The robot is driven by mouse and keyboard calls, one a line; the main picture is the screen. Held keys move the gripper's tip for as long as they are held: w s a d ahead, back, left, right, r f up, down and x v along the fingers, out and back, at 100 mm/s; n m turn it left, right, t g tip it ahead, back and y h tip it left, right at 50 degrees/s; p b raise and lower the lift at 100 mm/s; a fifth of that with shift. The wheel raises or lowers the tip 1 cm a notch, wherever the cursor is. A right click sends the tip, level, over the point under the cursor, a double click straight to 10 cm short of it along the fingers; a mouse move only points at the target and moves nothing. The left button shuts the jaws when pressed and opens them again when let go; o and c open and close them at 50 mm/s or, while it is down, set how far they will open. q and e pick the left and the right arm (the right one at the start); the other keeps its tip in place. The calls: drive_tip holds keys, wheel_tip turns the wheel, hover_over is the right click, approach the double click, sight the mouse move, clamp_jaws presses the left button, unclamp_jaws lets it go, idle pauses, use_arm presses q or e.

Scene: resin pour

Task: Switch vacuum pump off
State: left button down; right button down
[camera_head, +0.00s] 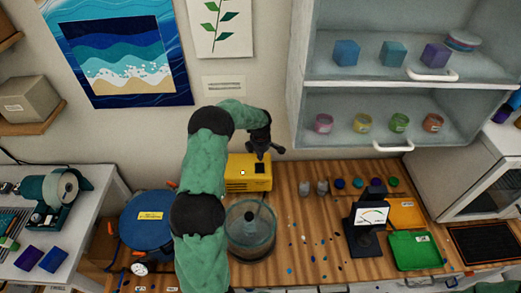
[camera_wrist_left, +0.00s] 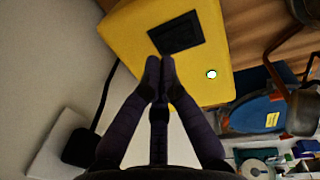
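The vacuum pump is a yellow box (camera_head: 238,182) on the wooden bench by the wall, and it fills the top of the left wrist view (camera_wrist_left: 125,40). Its face has a black rectangular switch panel (camera_wrist_left: 176,33) and a small white round spot (camera_wrist_left: 211,74). My left gripper (camera_head: 268,150) is above the pump's right rear part, coming over it from the left. In the left wrist view its dark fingertips (camera_wrist_left: 160,66) are together with nothing between them, just by the black panel's lower edge. I cannot tell whether they touch the pump. My right gripper is not in view.
A clear round chamber (camera_head: 250,240) stands in front of the pump, and a blue drum (camera_head: 146,222) is to its left. A gauge on a dark stand (camera_head: 372,220) and a green tray (camera_head: 412,251) are to the right. A black cable (camera_wrist_left: 103,100) runs beside the pump.

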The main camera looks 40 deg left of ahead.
sight(260, 166)
use_arm(q)
drive_tip(key=shift+w+a+f, duration=0.1)
drive_tip(key=shift+w+f, duration=0.1)
drive_tip(key=shift+f, duration=1.45)
drive_tip(key=shift+f, duration=0.1)
drive_tip(key=shift+w+a+f+b, duration=0.1)
drive_tip(key=shift+a+f+b, duration=0.05)
drive_tip(key=shift+f+b, duration=0.3)
drive_tip(key=shift+r+g, duration=0.1)
drive_tip(key=shift+g, duration=0.2)
drive_tip(key=shift+h, duration=0.3)
drive_tip(key=shift+s+d, duration=0.25)
drive_tip(key=shift+s+d+r, duration=0.3)
drive_tip(key=shift+s+r, duration=0.05)
